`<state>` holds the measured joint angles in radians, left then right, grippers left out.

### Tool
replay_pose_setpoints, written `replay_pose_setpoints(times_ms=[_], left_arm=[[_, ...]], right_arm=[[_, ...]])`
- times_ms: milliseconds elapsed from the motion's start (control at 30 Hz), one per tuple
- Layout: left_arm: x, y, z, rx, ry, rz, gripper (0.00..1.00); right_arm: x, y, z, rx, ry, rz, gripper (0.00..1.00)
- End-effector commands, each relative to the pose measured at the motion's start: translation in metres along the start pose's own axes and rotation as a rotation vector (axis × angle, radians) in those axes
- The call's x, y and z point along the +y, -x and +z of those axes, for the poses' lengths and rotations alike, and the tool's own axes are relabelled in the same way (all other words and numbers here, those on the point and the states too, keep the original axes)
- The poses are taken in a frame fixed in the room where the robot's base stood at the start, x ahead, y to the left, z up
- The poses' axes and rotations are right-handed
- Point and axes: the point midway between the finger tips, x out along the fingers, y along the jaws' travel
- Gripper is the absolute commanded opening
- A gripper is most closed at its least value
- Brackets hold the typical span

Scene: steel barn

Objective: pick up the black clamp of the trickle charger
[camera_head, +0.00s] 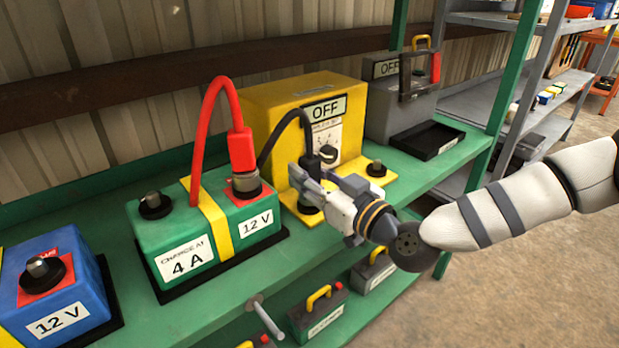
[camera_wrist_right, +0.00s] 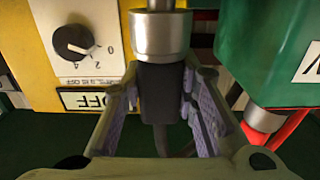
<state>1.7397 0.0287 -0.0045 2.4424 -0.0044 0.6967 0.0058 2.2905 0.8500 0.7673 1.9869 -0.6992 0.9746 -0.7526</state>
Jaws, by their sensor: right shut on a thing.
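The trickle charger (camera_head: 260,97) is a yellow box marked OFF, with a dial, on the green bench. Its black clamp (camera_head: 311,163) stands upright at the charger's front left, with a black cable arching from its top. My right gripper (camera_head: 318,186) reaches in from the right and is shut on the black clamp. In the right wrist view, which looks upside down, the clamp's dark body (camera_wrist_right: 160,92) sits between both finger pads, with a silver collar at its end. Whether it still touches the post beneath is hidden. My left gripper is out of view.
A red clamp (camera_head: 241,150) sits on the right post of the green 12 V battery (camera_head: 165,236), close to my gripper. A blue battery (camera_head: 60,290) stands at left. A black tray (camera_head: 425,140) and grey charger (camera_head: 385,105) are at right. A lower shelf holds toolboxes.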

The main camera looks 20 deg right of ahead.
Motion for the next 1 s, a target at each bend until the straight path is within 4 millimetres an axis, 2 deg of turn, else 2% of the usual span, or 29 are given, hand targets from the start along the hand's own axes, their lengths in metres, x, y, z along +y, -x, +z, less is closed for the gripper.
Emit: replay_pose_setpoints(times_ms=[100,333,500,600,767,1000], left_arm=[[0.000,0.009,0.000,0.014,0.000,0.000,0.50],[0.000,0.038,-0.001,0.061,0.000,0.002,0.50],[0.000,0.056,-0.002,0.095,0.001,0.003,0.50],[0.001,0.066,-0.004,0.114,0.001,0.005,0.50],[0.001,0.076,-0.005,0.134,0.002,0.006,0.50],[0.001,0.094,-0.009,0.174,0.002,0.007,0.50]], right_arm=[[0.000,0.001,-0.033,0.012,0.003,-0.001,0.00],[-0.003,0.058,-0.100,0.016,0.000,0.001,0.00],[-0.005,0.108,-0.117,0.014,-0.001,0.002,0.00],[-0.006,0.126,-0.124,0.013,0.000,0.002,0.00],[-0.007,0.140,-0.129,0.009,0.001,0.000,0.00],[-0.007,0.141,-0.146,0.011,0.004,-0.001,0.00]])
